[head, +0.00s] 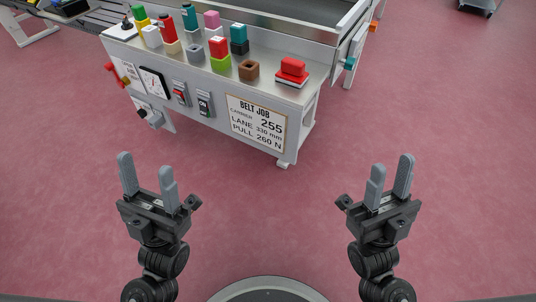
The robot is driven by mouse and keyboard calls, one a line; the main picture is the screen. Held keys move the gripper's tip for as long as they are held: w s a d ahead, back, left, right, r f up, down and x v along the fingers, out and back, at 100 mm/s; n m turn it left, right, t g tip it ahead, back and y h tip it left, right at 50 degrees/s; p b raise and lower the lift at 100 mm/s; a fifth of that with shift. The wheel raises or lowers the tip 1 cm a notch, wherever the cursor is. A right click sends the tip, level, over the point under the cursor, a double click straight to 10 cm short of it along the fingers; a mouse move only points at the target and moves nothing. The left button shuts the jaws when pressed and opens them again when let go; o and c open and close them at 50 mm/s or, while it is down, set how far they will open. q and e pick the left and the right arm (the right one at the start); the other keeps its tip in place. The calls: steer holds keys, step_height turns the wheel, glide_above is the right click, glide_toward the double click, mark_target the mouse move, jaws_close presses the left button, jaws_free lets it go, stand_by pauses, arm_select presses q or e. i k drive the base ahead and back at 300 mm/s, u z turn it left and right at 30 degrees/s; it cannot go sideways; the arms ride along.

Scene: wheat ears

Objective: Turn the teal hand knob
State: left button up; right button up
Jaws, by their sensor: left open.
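A teal hand knob (349,64) sticks out from the right end of the metal machine, near the back right. It is small in view, and how far it is turned cannot be told. My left gripper (147,178) is open and empty, low over the floor in front of the machine. My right gripper (389,181) has its fingers apart and nothing between them. It is at the lower right, well in front of the knob and touching nothing.
The metal machine (195,108) carries a sign (256,124), switches, a gauge (154,83) and a red handle (114,74). Coloured blocks and a red button (292,70) stand on top. An orange knob (373,26) is behind the teal one.

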mark_target(350, 63)
steer(key=z, duration=2.45)
steer(key=i, duration=1.95)
steer(key=u, duration=2.95)
